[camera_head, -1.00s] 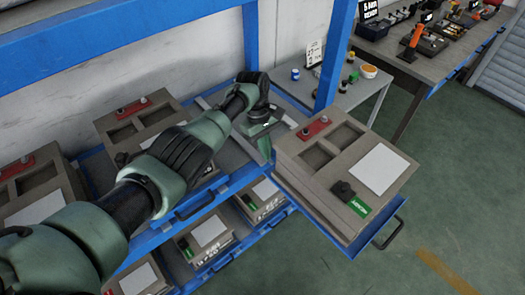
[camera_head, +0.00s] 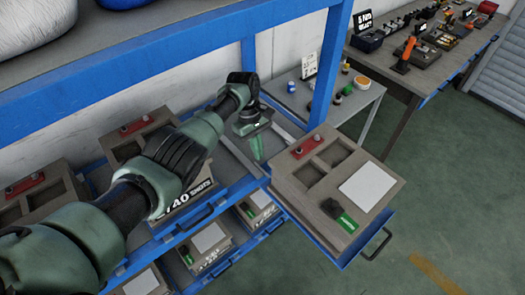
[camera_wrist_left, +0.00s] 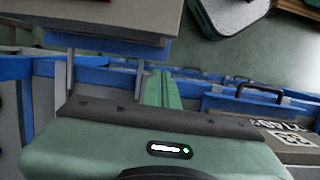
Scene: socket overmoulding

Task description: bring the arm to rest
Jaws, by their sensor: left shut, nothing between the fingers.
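My left arm (camera_head: 185,150) reaches in from the lower left over the blue rack. Its gripper (camera_head: 258,158) points down with green fingers shut and nothing between them. It is in the air above the rack, just left of a tan mould block (camera_head: 300,182) on a pulled-out drawer. A gap shows between the fingers and the block in the head view. In the left wrist view the green fingers (camera_wrist_left: 156,90) show beyond the wrist housing, with blue rack rails behind. My right gripper is not in view.
The drawer (camera_head: 345,255) sticks out with a black handle. A blue post (camera_head: 330,70) stands behind the block. More mould blocks (camera_head: 140,130) sit on the rack shelves. A small grey table (camera_head: 350,103) and a workbench (camera_head: 420,70) are behind. Green floor is open at right.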

